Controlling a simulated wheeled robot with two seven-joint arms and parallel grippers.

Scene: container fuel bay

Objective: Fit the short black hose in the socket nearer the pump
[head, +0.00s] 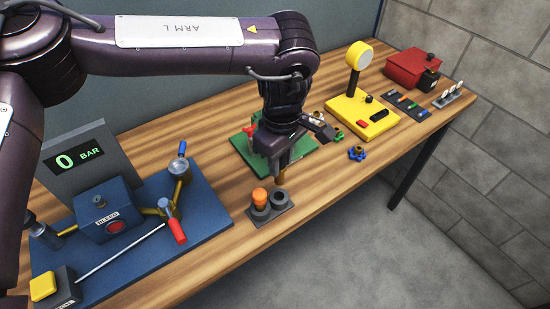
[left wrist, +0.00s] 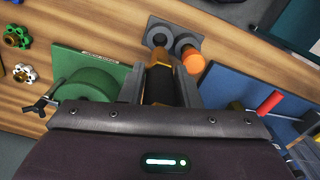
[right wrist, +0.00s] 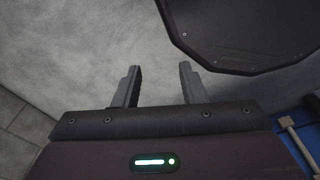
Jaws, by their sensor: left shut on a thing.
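My left gripper (head: 283,165) is shut on the short black hose (left wrist: 159,86), a dark cylinder with a brass-coloured end. The brass end (head: 281,178) points down above the grey socket block (head: 270,216). The block has two round sockets side by side. An orange-topped piece (head: 259,196) stands at the left socket, on the side of the blue rig; the right socket (head: 280,196) shows a dark opening. In the left wrist view the hose end lies just below the open socket (left wrist: 160,37); I cannot tell whether they touch. My right gripper (right wrist: 160,82) is open and empty over the floor.
The blue rig (head: 190,227) with a "0 BAR" display (head: 79,157) and red-handled parts fills the table's left. A green plate (head: 245,150) stands behind my left gripper. A blue knob (head: 357,153), yellow stand (head: 370,120) and red box (head: 410,66) lie rightward.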

